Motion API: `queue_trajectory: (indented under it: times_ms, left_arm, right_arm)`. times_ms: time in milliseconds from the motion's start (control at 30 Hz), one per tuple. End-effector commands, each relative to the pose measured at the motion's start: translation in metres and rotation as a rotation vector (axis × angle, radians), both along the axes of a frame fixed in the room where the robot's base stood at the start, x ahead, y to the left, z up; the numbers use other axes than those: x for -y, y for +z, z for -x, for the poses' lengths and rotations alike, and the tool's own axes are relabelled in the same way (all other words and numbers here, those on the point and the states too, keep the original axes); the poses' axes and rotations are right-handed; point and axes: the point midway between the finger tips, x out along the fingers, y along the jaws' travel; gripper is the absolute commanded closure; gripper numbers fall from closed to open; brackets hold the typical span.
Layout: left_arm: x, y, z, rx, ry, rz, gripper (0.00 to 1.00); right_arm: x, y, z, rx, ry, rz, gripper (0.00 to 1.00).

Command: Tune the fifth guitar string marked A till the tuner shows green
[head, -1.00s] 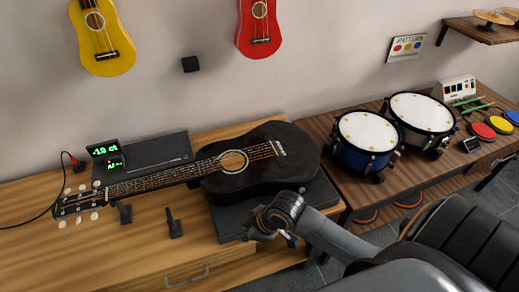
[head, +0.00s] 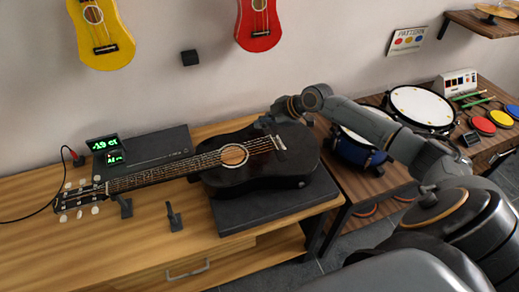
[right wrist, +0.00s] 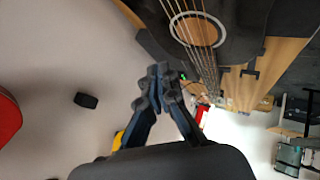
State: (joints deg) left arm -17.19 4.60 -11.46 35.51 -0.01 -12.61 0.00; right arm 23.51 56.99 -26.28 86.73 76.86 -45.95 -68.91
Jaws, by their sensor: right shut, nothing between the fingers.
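The black guitar (head: 292,165) lies on its back on the wooden bench, its headstock (head: 76,199) with pale tuning pegs to the left. Its strings and soundhole (right wrist: 198,30) show at the top of the right wrist view. The tuner (head: 102,143) behind the headstock glows with green digits; a smaller display below it also shows green text. The string labels are too small to read. My right gripper (head: 268,122) is over the far edge of the guitar body, far from the pegs. Its fingers (right wrist: 158,86) are shut and empty. My left gripper is out of view.
Dark stands (head: 174,217) rise from the bench near the neck. A black flat case (head: 150,149) lies behind the neck. A blue drum (head: 352,150) and a white-topped drum (head: 422,105) stand right. A yellow ukulele (head: 103,42) and a red one (head: 258,28) hang on the wall.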

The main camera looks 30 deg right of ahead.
Motion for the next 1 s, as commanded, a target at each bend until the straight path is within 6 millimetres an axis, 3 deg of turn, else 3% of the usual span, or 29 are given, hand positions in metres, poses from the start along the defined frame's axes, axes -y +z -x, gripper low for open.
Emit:
queue_trajectory:
  times_ms: [467,1000]
  left_arm:
    - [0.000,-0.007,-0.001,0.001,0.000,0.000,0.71]
    - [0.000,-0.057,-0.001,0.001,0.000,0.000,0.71]
  right_arm:
    - [-0.001,-0.012,0.001,-0.003,0.001,-0.001,1.00]
    - [-0.001,-0.083,0.001,-0.002,0.000,-0.001,1.00]
